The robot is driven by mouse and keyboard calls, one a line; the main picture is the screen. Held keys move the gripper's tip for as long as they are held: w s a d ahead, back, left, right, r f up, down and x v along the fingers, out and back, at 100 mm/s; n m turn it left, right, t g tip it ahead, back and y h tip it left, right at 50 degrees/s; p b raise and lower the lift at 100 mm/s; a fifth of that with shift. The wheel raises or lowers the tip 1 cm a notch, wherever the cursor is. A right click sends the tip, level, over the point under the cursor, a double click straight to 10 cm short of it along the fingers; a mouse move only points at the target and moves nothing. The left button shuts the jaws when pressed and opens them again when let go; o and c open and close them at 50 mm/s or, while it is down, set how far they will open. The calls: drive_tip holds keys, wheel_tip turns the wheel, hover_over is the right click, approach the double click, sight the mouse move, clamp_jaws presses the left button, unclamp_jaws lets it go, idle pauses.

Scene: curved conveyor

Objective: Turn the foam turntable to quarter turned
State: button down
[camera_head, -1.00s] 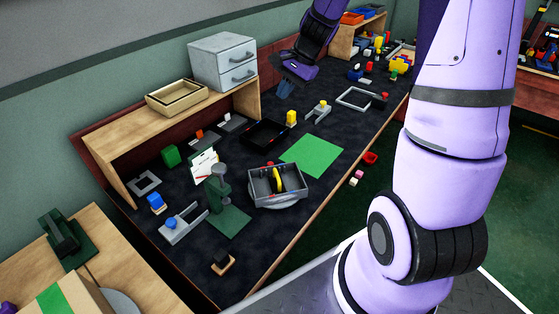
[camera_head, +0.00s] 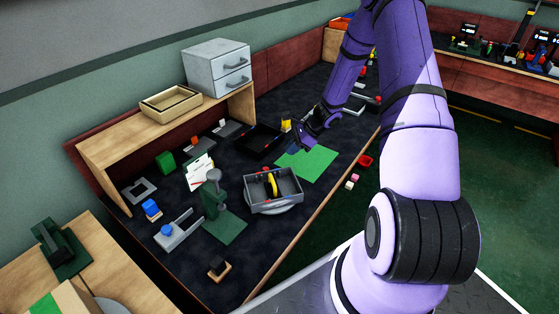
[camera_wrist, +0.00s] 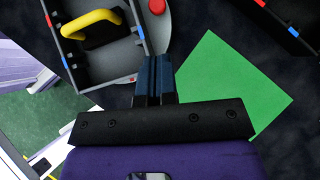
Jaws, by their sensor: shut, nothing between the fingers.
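The round grey turntable (camera_head: 268,210) stands near the front edge of the dark bench. A grey tray (camera_head: 298,196) with a yellow handle (camera_head: 272,184) sits on it and hides most of the disc. In the wrist view the tray (camera_wrist: 82,75) is at upper left, with the turntable's edge (camera_wrist: 162,32) and a red knob (camera_wrist: 157,6) beside it. My gripper (camera_head: 297,147) is over the bench behind and right of the tray. Its fingers are together and empty, and they also show in the wrist view (camera_wrist: 153,65), apparently apart from the tray.
A green mat (camera_head: 308,165) lies right of the turntable. A black tray (camera_head: 258,140) and a yellow block (camera_head: 286,124) are behind it. A dark green stand (camera_head: 212,197) rises close on the left. A small wooden block (camera_head: 218,269) sits at front left.

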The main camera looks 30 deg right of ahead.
sight(266, 168)
drive_tip(key=x, duration=0.9)
drive_tip(key=shift+w+a+f, duration=0.15)
drive_tip(key=shift+a+f, duration=0.05)
drive_tip(key=shift+w+a+n+g, duration=0.4)
drive_tip(key=shift+a+n, duration=0.1)
drive_tip(key=shift+n, duration=0.2)
idle(0.4)
drive_tip(key=shift+w+a+n+g+y, duration=0.3)
drive_tip(key=shift+a+n+g, duration=0.3)
drive_tip(key=shift+n, duration=0.3)
drive_tip(key=shift+w+a+n+g, duration=0.1)
drive_tip(key=shift+a+n+g, duration=0.6)
drive_tip(key=shift+n, duration=0.3)
drive_tip(key=shift+w+a+n+g, duration=0.15)
drive_tip(key=shift+a+n+g, duration=0.55)
drive_tip(key=shift+n, duration=0.3)
drive_tip(key=shift+a, duration=0.1)
